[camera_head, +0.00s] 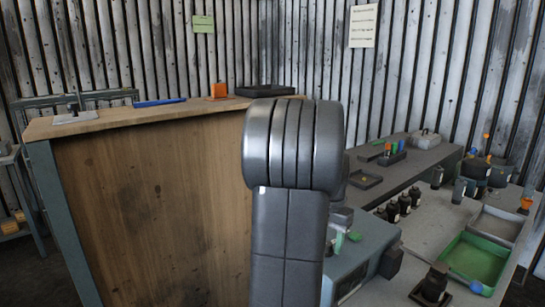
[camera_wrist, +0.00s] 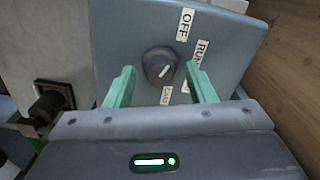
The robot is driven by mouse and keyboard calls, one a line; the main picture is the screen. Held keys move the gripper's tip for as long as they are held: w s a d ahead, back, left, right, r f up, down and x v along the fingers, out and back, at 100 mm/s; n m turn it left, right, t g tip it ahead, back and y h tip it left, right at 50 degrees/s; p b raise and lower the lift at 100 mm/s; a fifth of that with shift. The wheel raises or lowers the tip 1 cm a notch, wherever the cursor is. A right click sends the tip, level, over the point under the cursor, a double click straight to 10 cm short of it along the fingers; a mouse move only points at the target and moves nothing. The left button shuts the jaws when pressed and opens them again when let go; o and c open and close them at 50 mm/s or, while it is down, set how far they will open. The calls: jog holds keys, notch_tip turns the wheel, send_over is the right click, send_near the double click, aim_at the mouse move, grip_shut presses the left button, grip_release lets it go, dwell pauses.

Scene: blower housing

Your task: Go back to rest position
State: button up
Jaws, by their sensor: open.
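In the wrist view my gripper (camera_wrist: 161,88) is open, with its two green fingers on either side of a dark round knob (camera_wrist: 158,66). The knob sits on a blue-grey panel (camera_wrist: 118,40) with white labels, among them OFF and RUN. The knob's white mark slants up to the right.
A wooden-sided bench (camera_head: 150,215) stands at left, with an orange block (camera_head: 219,91) and a dark tray (camera_head: 264,91) on top. At right a grey table (camera_head: 455,215) holds a green tray (camera_head: 474,259), several dark bottles (camera_head: 404,204) and a grey bin (camera_head: 497,223).

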jog(key=shift+m+b, duration=0.4)
jog(key=shift+m, duration=0.7)
